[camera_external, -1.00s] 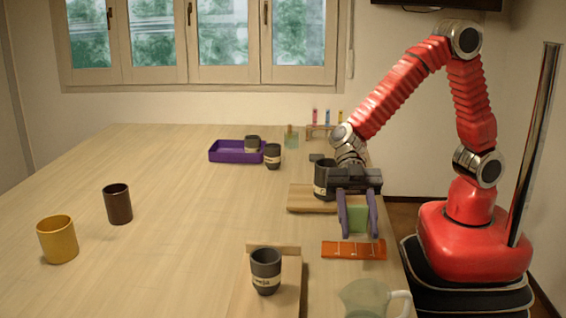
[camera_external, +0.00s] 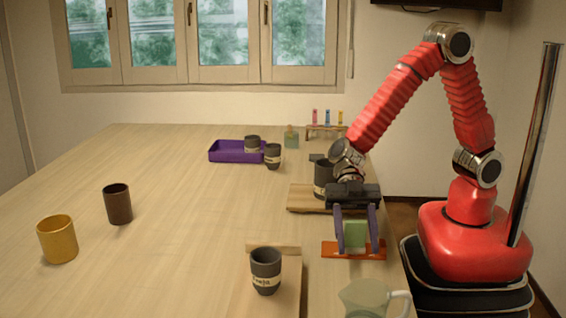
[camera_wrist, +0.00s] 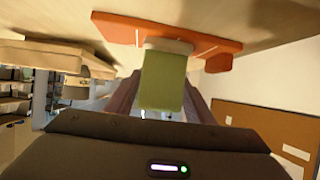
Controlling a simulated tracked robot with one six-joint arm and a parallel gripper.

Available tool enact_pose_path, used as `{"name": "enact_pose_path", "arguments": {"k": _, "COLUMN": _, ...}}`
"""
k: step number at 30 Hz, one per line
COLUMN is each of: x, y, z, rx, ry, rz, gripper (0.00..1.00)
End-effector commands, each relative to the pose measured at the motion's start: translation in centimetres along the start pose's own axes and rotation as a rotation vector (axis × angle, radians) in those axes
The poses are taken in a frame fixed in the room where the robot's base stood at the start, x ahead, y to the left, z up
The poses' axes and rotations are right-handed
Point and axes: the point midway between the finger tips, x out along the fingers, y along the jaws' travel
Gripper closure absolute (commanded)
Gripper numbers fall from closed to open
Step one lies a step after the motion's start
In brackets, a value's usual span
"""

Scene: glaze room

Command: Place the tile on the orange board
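The green tile (camera_external: 355,234) stands upright on the orange board (camera_external: 336,249), near its middle, at the right edge of the table. My gripper (camera_external: 357,246) is above the board, pointing down, with one finger on each side of the tile. The fingers look spread a little wider than the tile, so it is open around it. In the wrist view the tile (camera_wrist: 163,80) lies between the fingers, and its far end meets a pale strip (camera_wrist: 168,46) at the orange board (camera_wrist: 115,27).
A wooden board with a dark cup (camera_external: 322,180) is just behind my gripper. Another dark cup (camera_external: 266,272) stands on a board in front, and a jug (camera_external: 366,299) is near the front edge. A purple tray (camera_external: 228,152) is further back.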

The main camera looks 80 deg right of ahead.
Motion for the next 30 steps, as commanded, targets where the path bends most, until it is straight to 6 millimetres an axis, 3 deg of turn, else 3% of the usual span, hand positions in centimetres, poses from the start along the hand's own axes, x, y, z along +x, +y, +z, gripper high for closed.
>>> {"name": "enact_pose_path", "arguments": {"k": 4, "x": 0.0, "y": 0.0, "z": 0.0, "rx": 0.0, "ry": 0.0, "rz": 0.0, "gripper": 0.42}}
{"name": "enact_pose_path", "arguments": {"k": 14, "x": -0.2, "y": 0.0, "z": -0.2, "rx": -0.001, "ry": 0.001, "rz": 0.001, "gripper": 0.42}}
{"name": "enact_pose_path", "arguments": {"k": 22, "x": -3.2, "y": 0.1, "z": -0.2, "rx": 0.0, "ry": 0.001, "rz": 0.004, "gripper": 0.42}}
{"name": "enact_pose_path", "arguments": {"k": 30, "x": -5.1, "y": 0.0, "z": -4.3, "rx": -0.004, "ry": 0.001, "rz": 0.002, "gripper": 0.42}}
